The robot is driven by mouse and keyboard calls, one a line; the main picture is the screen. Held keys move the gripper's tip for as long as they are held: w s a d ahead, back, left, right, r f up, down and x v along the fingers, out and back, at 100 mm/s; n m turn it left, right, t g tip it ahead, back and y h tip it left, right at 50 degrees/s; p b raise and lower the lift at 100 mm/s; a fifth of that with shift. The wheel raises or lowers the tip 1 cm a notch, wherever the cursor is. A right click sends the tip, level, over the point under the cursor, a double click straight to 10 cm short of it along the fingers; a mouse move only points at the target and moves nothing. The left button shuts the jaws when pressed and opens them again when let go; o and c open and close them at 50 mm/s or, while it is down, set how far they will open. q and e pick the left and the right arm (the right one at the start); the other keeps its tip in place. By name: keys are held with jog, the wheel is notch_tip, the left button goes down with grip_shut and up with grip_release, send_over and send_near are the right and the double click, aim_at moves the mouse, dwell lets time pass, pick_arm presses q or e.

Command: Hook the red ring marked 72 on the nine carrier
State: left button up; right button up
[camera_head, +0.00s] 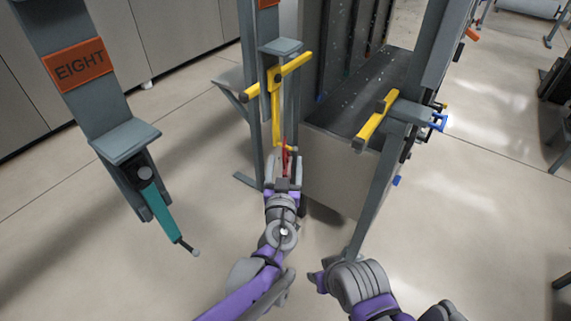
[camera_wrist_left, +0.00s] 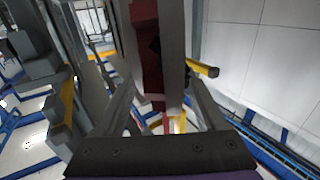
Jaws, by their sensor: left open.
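A slim red piece (camera_head: 286,156), probably part of the red ring, shows at the fingertips of my left gripper (camera_head: 287,166), just below a yellow hook arm (camera_head: 277,110). No number is readable on it. My left gripper is open; its spread fingers also show in the left wrist view (camera_wrist_left: 165,105). Between them, in the wrist view, are a grey post and a dark red part (camera_wrist_left: 147,45). I cannot tell whether the ring touches the hook. The middle hanging carrier (camera_head: 281,46) has an orange plate, cut off at the top, with no readable word.
A carrier (camera_head: 126,141) marked EIGHT hangs at the left with a teal piece (camera_head: 160,206) on it. A dark conveyor bed (camera_head: 372,88) and grey posts stand right of my left gripper. A yellow bar (camera_head: 376,121) juts out there. The left floor is clear.

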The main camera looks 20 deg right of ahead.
pick_arm(q)
jog(key=v, duration=1)
jog(key=shift+s+a, duration=0.15)
jog(key=shift+s, duration=0.25)
pick_arm(e)
jog(key=shift+f, duration=0.15)
jog(key=shift+s, duration=0.15)
